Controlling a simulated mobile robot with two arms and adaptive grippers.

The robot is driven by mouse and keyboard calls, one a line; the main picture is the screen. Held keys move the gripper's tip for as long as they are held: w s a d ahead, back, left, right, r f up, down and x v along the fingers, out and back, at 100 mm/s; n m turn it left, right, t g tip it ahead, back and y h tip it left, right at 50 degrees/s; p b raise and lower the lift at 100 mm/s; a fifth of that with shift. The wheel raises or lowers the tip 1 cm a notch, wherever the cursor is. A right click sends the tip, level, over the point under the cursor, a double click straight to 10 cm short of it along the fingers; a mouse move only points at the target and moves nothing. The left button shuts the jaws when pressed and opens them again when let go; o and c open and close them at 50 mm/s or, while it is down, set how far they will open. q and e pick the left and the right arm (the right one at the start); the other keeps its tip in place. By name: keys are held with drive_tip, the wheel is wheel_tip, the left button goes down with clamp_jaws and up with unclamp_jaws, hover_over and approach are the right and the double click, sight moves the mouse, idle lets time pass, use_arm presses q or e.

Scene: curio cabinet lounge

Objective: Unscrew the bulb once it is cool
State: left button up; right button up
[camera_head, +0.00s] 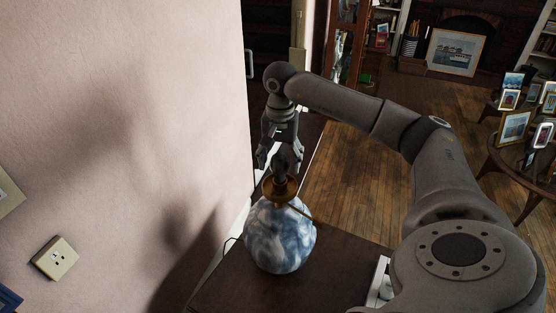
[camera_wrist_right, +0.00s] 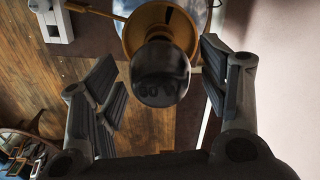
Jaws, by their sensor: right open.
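A lamp with a rounded blue-and-white marbled base (camera_head: 281,236) stands on a dark wooden table (camera_head: 235,290) beside the wall. A dark bulb (camera_head: 287,163) sits upright in the brass-coloured fitting (camera_head: 279,188) on top of the lamp. In the right wrist view the bulb (camera_wrist_right: 160,73) shows end-on with a faint "60 W" marking, and it looks unlit. My right gripper (camera_head: 281,160) is above the lamp, pointing down. Its fingers (camera_wrist_right: 160,92) are open, one on each side of the bulb, with visible gaps. My left gripper is not in view.
A white object (camera_head: 380,281) stands at the table's right side. A round table with framed pictures (camera_head: 514,128) is at the far right. Wooden floor (camera_head: 350,190) is clear between.

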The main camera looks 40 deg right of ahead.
drive_tip(key=m, duration=0.4)
drive_tip(key=shift+m+p, duration=0.3)
drive_tip(key=shift+m, duration=0.1)
drive_tip(key=m, duration=0.4)
drive_tip(key=m+p, duration=0.1)
drive_tip(key=m, duration=0.3)
drive_tip(key=shift+m+p, duration=0.35)
drive_tip(key=shift+m, duration=1.85)
drive_tip(key=m+p, duration=0.1)
drive_tip(key=m, duration=0.6)
drive_tip(key=m+p, duration=0.1)
drive_tip(key=m, duration=0.2)
drive_tip(key=shift+m, duration=0.4)
drive_tip(key=m, duration=0.3)
drive_tip(key=shift+m, duration=0.4)
drive_tip(key=shift+c, duration=0.4)
